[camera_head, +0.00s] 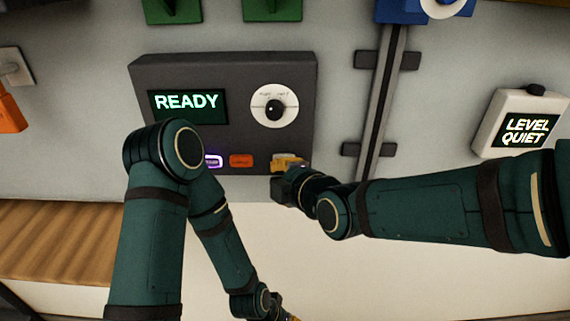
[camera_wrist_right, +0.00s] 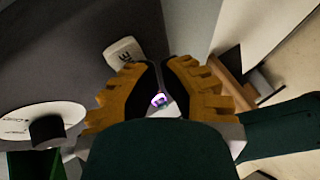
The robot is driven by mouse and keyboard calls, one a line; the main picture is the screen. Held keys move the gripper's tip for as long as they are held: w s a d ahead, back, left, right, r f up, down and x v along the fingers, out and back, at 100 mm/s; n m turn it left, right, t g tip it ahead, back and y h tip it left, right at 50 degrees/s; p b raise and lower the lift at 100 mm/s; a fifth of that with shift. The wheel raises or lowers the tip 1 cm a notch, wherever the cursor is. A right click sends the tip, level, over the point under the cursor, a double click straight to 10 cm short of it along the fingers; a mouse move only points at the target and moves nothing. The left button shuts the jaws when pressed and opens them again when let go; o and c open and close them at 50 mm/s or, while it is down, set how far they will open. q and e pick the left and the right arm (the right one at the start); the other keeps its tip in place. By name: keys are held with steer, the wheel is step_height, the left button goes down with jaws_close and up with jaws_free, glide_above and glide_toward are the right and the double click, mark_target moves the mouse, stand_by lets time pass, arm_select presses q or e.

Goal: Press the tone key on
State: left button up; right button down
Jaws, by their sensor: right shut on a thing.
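The dark control panel (camera_head: 225,65) shows READY on its display (camera_head: 187,105). Along its lower edge are a purple-lit key (camera_head: 212,160) and an orange key (camera_head: 241,160); their labels are too small to read. My right gripper (camera_head: 285,162) is at the panel's lower right corner, hiding what is behind it. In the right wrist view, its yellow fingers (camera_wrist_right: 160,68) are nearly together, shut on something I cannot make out. The purple glow (camera_wrist_right: 158,100) shows between them, and a white key (camera_wrist_right: 123,52) lies beyond. My left gripper (camera_head: 290,317) is barely visible at the bottom edge.
A round white dial (camera_head: 274,106) with a black knob sits above my right gripper. A vertical rail (camera_head: 382,100) runs right of the panel. A white box (camera_head: 519,125) reads LEVEL QUIET. A wooden slatted surface (camera_head: 50,240) lies lower left. My left arm covers the panel's lower left.

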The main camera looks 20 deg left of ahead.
steer(key=shift+s, duration=0.15)
steer(key=shift+s+d, duration=0.15)
steer(key=shift+s, duration=0.15)
stand_by(0.4)
steer(key=s, duration=0.2)
steer(key=s+d, duration=0.1)
steer(key=s, duration=0.2)
steer(key=shift+s+d, duration=0.35)
